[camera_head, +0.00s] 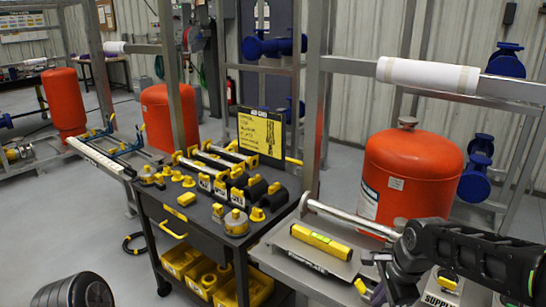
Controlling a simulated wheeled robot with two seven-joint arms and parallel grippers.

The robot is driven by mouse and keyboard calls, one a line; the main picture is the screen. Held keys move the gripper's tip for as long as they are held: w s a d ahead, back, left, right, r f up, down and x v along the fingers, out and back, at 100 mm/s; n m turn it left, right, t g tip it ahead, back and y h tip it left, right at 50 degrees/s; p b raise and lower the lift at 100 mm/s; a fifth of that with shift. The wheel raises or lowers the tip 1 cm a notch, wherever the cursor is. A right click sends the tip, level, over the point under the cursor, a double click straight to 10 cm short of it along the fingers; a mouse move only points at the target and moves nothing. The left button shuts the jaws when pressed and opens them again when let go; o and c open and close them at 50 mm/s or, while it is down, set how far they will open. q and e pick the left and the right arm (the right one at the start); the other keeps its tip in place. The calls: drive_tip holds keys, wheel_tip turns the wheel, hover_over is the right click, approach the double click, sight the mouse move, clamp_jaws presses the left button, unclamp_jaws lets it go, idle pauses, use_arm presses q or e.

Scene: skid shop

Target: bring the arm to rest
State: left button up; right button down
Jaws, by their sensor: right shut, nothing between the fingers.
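My right arm (465,257) comes in from the lower right in the head view, black with a thin green line. My right gripper (372,274) is at its left end, just right of a yellow level (321,241) on a grey metal shelf (284,262). The gripper is shut and holds nothing. It is small and dark here, so its fingers are hard to make out. My left gripper is not in view.
A dark cart (160,213) with several yellow and black parts stands left of the shelf. A metal bar (350,219) lies behind the level. A red tank (416,165) stands behind, near steel frame posts.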

drive_tip(key=s+a+f+n+y, duration=0.1)
drive_tip(key=a+f+n, duration=0.3)
drive_tip(key=f, duration=0.3)
drive_tip(key=s+a+f+n+t+y, duration=0.1)
drive_tip(key=s+a+f+n, duration=0.1)
drive_tip(key=a+f+n, duration=0.3)
drive_tip(key=s+a+f+n+y, duration=0.1)
drive_tip(key=a+f+n, duration=0.25)
drive_tip(key=f, duration=0.45)
drive_tip(key=s+a+f+n+g, duration=0.1)
drive_tip(key=s+a+f, duration=0.1)
drive_tip(key=s+f, duration=0.4)
drive_tip(key=s+a+f+n+g, duration=0.2)
drive_tip(key=s+f, duration=0.5)
drive_tip(key=s, duration=0.7)
drive_tip(key=shift+a+g, duration=0.15)
drive_tip(key=shift+g, duration=0.15)
